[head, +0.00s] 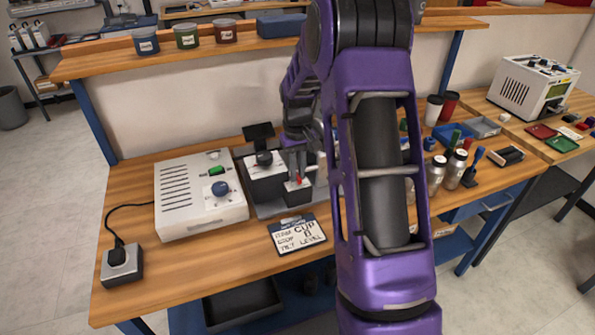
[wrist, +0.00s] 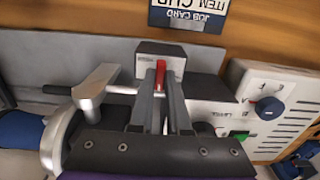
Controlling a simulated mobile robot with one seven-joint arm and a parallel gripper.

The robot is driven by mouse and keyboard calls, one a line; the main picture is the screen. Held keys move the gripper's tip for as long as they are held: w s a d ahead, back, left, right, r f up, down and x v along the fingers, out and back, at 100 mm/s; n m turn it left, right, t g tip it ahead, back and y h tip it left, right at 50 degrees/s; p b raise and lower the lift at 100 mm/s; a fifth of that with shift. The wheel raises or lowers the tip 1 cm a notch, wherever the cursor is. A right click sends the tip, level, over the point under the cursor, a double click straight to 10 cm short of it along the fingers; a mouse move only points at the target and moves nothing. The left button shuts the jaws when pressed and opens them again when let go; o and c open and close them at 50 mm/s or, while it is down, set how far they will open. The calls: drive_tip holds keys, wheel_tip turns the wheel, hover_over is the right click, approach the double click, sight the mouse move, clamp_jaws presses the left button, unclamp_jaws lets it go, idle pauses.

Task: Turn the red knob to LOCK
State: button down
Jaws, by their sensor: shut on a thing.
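The red knob (wrist: 160,74) sits on a white-topped dark block of the laser marker, between my fingertips in the wrist view. It also shows as a small red spot (head: 299,180) in the head view. My gripper (wrist: 160,98) is shut on it, one finger on each side. In the wrist view the knob's red bar lies along the fingers, up and down the picture. Lettering on the plate (wrist: 142,66) beside it is too small to read.
A white control box (head: 200,195) with a blue knob and green switch stands left of the marker. A job card (head: 297,234) lies in front. Silver bottles (head: 437,174) and trays stand to the right. A silver-armed fixture (wrist: 95,85) is close beside my fingers.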

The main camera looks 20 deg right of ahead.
drive_tip(key=c, duration=1.2)
unclamp_jaws()
drive_tip(key=shift+o, duration=0.2)
drive_tip(key=shift+r, duration=0.1)
wheel_tip(320, 180, up, 17)
drive_tip(key=p, duration=0.1)
drive_tip(key=shift+r, duration=0.15)
wheel_tip(320, 180, up, 7)
drive_tip(key=p, duration=0.1)
hover_over(298, 175)
drive_tip(key=shift+a, duration=0.1)
